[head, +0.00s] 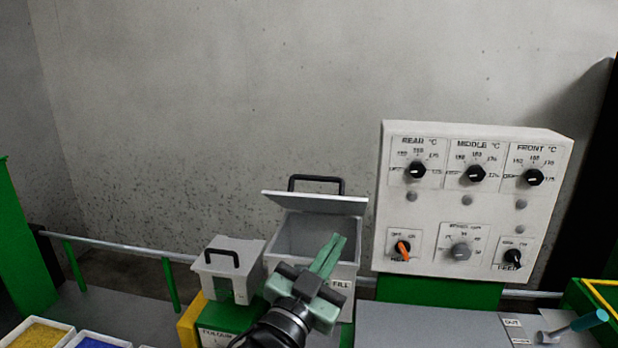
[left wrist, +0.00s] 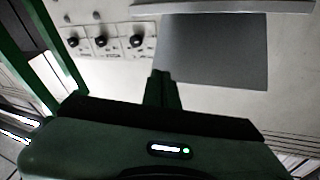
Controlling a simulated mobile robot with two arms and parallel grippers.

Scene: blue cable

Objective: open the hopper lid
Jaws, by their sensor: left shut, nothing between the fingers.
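The grey hopper (head: 344,272) with the FILL label stands at the centre of the head view. Its lid (head: 318,204) is raised, with a gap through which the grey interior shows. A black handle (head: 316,180) stands on top of the lid. My left gripper (head: 336,242) is shut and empty, its green fingers in front of the hopper opening and below the lid. I cannot tell whether it touches the hopper. In the left wrist view the shut fingers (left wrist: 163,76) point at a plain grey panel (left wrist: 225,55). My right gripper is not in view.
A smaller grey box (head: 228,270) with a black handle stands left of the hopper. A control panel (head: 480,218) with several knobs stands close on the right. Trays of yellow (head: 38,335) and blue (head: 92,342) material are at lower left.

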